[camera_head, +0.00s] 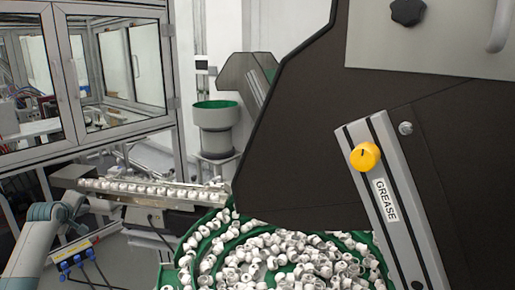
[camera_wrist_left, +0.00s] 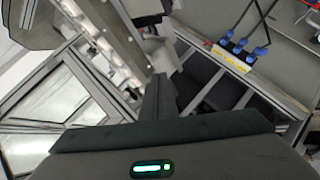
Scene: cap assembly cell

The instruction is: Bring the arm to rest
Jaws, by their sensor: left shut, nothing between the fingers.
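My left arm (camera_head: 40,240) comes in at the lower left of the head view, beside the rail of caps. My left gripper shows in the left wrist view as dark fingers (camera_wrist_left: 158,98) closed together with nothing between them. In the head view its fingers are hard to make out. My right arm and gripper are in neither view.
A green bowl (camera_head: 170,276) full of white caps stands at the bottom centre. A metal rail (camera_head: 150,200) carries a row of caps. A large dark machine panel (camera_head: 300,150) with a yellow knob (camera_head: 365,157) fills the right. Blue connectors (camera_head: 72,262) sit near my arm.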

